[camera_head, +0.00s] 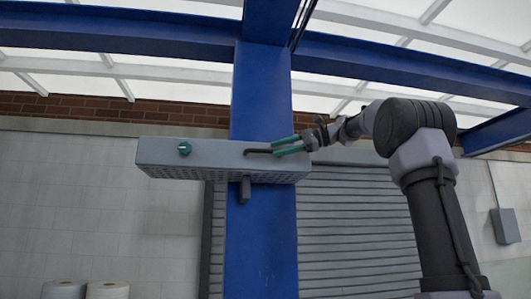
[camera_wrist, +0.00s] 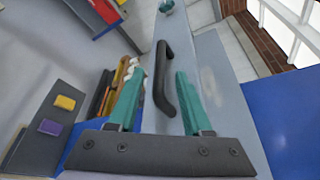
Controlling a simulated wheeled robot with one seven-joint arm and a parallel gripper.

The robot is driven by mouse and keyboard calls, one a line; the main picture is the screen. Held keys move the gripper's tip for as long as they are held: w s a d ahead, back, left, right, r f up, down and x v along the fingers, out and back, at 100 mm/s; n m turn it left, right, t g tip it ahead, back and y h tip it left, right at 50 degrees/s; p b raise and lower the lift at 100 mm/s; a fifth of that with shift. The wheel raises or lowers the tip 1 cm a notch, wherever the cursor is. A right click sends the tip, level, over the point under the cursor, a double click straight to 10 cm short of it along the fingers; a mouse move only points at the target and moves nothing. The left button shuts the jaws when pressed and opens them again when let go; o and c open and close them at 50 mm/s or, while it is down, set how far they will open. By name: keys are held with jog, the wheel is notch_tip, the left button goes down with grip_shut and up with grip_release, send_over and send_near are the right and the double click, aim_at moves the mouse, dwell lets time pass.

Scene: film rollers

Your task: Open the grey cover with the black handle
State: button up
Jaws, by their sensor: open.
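The grey cover (camera_head: 215,160) is a long box-like panel mounted high across a blue column. A black handle (camera_head: 258,151) sits on its front, right of the middle. In the wrist view the handle (camera_wrist: 160,82) is a black bar standing off the grey cover surface (camera_wrist: 215,80). My gripper (camera_head: 276,147) comes from the right with green fingers open. In the wrist view the gripper (camera_wrist: 159,73) has one finger on each side of the handle. Gaps show between the bar and both fingers, so it is not clamped.
A green knob (camera_head: 184,148) is on the cover's left part. A dark part (camera_head: 244,190) hangs below the cover. The blue column (camera_head: 262,240) stands behind. Yellow (camera_wrist: 65,102) and purple (camera_wrist: 51,127) buttons and coloured cables (camera_wrist: 108,95) lie left in the wrist view.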

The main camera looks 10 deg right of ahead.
aim_at(266, 151)
jog(key=x, duration=0.5)
grip_shut()
dwell(1.4)
